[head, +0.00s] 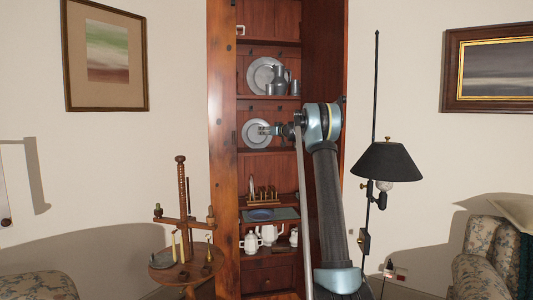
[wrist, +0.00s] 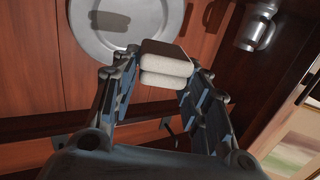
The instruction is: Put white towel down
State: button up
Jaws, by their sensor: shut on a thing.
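The white towel (wrist: 166,66) shows in the wrist view as a small folded or rolled bundle with a dark top face. It sits between the fingertips of my gripper (wrist: 160,72), which is shut on it. In the head view, my gripper (head: 270,130) is in front of the middle part of the tall wooden shelf unit (head: 222,150), before a pewter plate. The towel is too small to make out clearly there. A large pewter plate (wrist: 125,22) lies behind the towel in the wrist view, with a dark shadow on it.
The upper shelf holds a plate (head: 263,74) and a pewter jug (head: 280,80). Lower shelves hold a rack (head: 263,194), a blue dish (head: 261,214) and white teapots (head: 269,233). A round wooden stand (head: 183,270) is left; a black lamp (head: 387,162) is right.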

notch_tip(320, 180, down, 10)
jog(key=shift+r, duration=0.25)
jog(key=o, duration=1.1)
jog(key=shift+o, duration=0.2)
jog(key=v, duration=1.2)
jog(key=shift+s+a, duration=0.1)
